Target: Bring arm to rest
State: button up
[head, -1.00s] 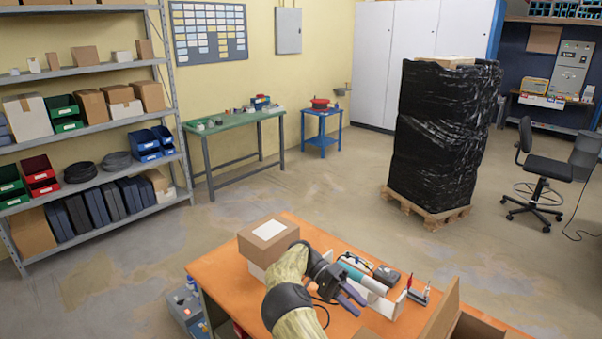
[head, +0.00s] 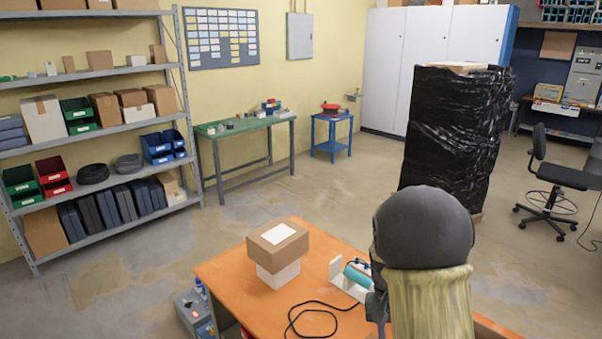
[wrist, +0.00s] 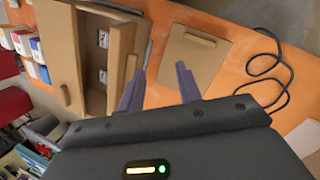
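My gripper (wrist: 160,78) shows in the wrist view with its two dark fingers spread apart and nothing between them. It is over the orange table (wrist: 280,20). In the head view my raised, folded arm, with a grey rounded joint and a yellowish sleeve, fills the right foreground and hides most of the gripper.
A closed carton (head: 278,241) on a white box stands at the table's back left in the head view. A black cable (head: 318,306) lies near it. A teal cylinder (head: 357,273) lies left of my arm. My arm hides the table's right part.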

jog(key=s+a+r+n+t, duration=0.1)
jog(key=s+a+t, duration=0.1)
jog(key=s, duration=0.3)
jog(key=s+a+r+n+t+y, duration=0.1)
jog(key=s+a+r+n+t, duration=0.1)
jog(key=s, duration=0.3)
jog(key=shift+s+a+r+t+y, duration=0.15)
jog(key=shift+a+r+t+y, duration=0.15)
jog(key=shift+a+t, duration=0.45)
jog(key=shift+d, duration=0.1)
